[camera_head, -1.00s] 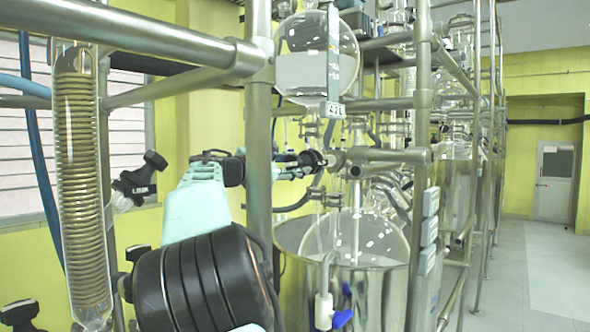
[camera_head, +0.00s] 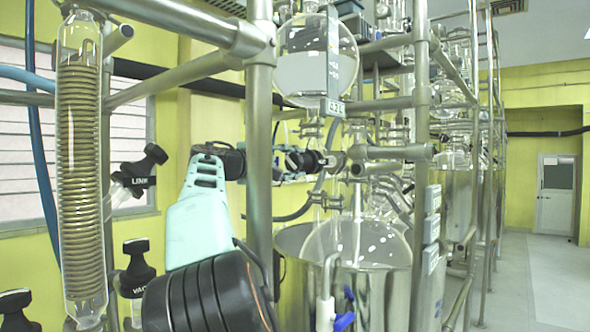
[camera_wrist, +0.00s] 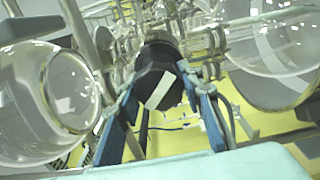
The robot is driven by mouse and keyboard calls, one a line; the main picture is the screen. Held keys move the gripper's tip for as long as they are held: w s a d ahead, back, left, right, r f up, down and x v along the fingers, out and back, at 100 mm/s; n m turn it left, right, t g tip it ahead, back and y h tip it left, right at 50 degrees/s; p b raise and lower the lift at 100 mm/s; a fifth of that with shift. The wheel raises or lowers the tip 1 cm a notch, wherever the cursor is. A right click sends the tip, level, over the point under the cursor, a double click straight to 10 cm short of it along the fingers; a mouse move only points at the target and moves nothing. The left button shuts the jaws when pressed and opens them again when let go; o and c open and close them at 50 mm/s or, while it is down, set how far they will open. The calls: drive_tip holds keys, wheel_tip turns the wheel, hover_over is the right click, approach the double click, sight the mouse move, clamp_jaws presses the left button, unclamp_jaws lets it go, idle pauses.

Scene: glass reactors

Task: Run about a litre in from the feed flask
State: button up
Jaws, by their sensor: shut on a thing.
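The feed flask (camera_head: 305,75) is a round glass bulb in the upper middle of the head view, part filled with clear liquid, with an upright scale strip (camera_head: 333,60) in front. Below it is a valve with a black knob (camera_head: 328,161); the knob (camera_wrist: 158,70) bears a slanting white bar in the wrist view. My gripper (camera_head: 305,161) is shut on the black knob; in the wrist view its blue fingers (camera_wrist: 163,92) stand on either side of it. Below, a round glass reactor vessel (camera_head: 350,238) sits in a steel bath (camera_head: 383,295). Its liquid level cannot be told.
A steel post (camera_head: 259,150) stands close to my arm. A glass coil condenser (camera_head: 80,180) and black knobs marked LINK (camera_head: 138,170) and VAC (camera_head: 137,275) are at left. A blue-handled drain valve (camera_head: 343,321) is in front of the bath. Open floor (camera_head: 530,285) lies at right.

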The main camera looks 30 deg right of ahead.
drive_tip(key=m+b, duration=0.2)
drive_tip(key=m, duration=0.3)
drive_tip(key=shift+m, duration=0.3)
drive_tip(key=m+b, duration=0.1)
drive_tip(key=m, duration=0.4)
drive_tip(key=shift+s+m, duration=0.1)
drive_tip(key=shift+m, duration=0.3)
drive_tip(key=shift+m, duration=0.3)
drive_tip(key=o, duration=1.2)
drive_tip(key=shift+r, duration=0.1)
drive_tip(key=shift+a, duration=0.1)
drive_tip(key=v, duration=1.1)
drive_tip(key=shift+s+a, duration=0.15)
drive_tip(key=shift+a, duration=0.15)
